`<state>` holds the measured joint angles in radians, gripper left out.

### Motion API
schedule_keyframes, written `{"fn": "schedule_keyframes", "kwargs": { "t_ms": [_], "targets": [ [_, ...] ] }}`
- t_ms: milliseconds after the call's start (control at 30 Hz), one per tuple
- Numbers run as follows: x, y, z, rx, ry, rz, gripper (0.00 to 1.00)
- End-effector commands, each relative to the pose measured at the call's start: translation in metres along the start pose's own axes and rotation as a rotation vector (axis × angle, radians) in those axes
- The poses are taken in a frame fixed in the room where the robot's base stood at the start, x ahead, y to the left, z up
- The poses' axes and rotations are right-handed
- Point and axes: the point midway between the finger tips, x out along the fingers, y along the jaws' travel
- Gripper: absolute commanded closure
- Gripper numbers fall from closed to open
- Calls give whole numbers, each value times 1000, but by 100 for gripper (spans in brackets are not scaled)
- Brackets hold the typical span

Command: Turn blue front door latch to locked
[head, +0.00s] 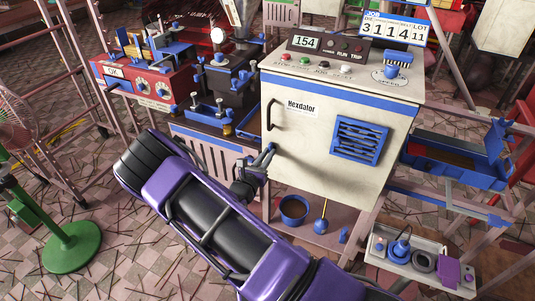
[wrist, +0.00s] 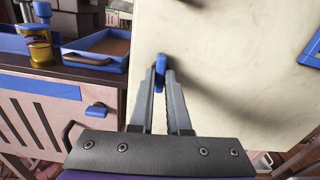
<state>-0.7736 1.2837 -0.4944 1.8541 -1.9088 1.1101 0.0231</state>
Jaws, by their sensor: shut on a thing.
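The blue front door latch (wrist: 161,64) is near the left edge of the cream cabinet door (wrist: 225,75) in the wrist view. It stands roughly upright in that picture, tilted slightly. My gripper (wrist: 160,88) is shut on the latch, one grey finger on each side, with its upper end showing past the tips. In the head view my gripper (head: 266,158) reaches the left edge of the door (head: 330,155), below the black handle. The latch is largely hidden there. I cannot read any locked marking.
The cabinet has a blue vent (head: 359,140) on its door and a control panel reading 154 (head: 306,43) on top. A blue tray (wrist: 98,47) with brown contents is left of the door.

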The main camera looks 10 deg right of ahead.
Motion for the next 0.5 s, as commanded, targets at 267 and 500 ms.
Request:
{"fn": "schedule_keyframes", "kwargs": {
  "t_ms": [267,500],
  "targets": [
    [0,0,0,232,0,-1,100],
    [0,0,0,371,0,-1,100]
  ]
}}
